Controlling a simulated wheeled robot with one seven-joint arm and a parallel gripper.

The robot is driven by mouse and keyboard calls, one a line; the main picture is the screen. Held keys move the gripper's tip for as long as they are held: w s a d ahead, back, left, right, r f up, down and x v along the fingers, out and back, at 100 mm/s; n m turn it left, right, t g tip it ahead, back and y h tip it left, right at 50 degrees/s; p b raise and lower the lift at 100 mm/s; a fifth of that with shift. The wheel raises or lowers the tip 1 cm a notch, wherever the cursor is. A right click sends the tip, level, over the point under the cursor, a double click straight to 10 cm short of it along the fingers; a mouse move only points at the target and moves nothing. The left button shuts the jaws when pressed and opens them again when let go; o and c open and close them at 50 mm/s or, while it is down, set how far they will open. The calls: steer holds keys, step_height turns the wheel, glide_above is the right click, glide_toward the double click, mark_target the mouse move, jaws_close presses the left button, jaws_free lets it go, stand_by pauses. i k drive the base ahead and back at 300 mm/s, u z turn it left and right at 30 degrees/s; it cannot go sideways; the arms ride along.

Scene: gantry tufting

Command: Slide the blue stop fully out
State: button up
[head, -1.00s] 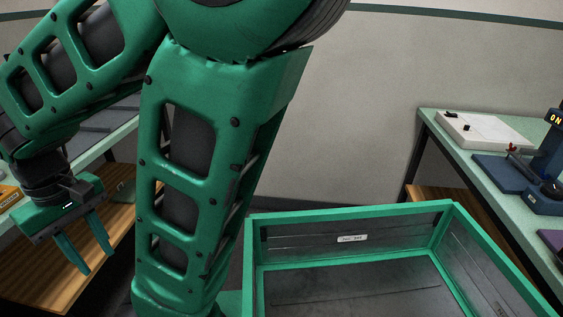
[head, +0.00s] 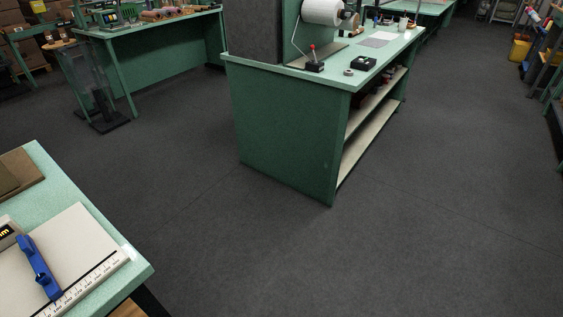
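A blue bar-shaped piece (head: 39,267), which looks like the blue stop, lies on a white flat board (head: 80,240) at the lower left of the head view. The board has a black-marked ruler strip (head: 85,285) along its near edge, and the blue piece's lower end lies close to that strip. I cannot tell how the piece is joined to the board. The board sits on a pale green bench top (head: 60,190), cut off by the left and bottom picture edges. My gripper is not in this view.
A large green bench (head: 290,130) with open shelves stands ahead, with a white roll (head: 322,10) on it. Another green bench (head: 150,60) is at the back left, near a clear-panelled stand (head: 90,90). Dark floor (head: 400,260) is open at centre and right.

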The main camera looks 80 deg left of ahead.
mark_target(53, 290)
steer(key=u, duration=1.3)
steer(key=i, duration=0.1)
steer(key=u, duration=2.5)
steer(key=k, duration=0.9)
steer(key=u, duration=0.1)
steer(key=i, duration=0.9)
steer(key=z, duration=0.05)
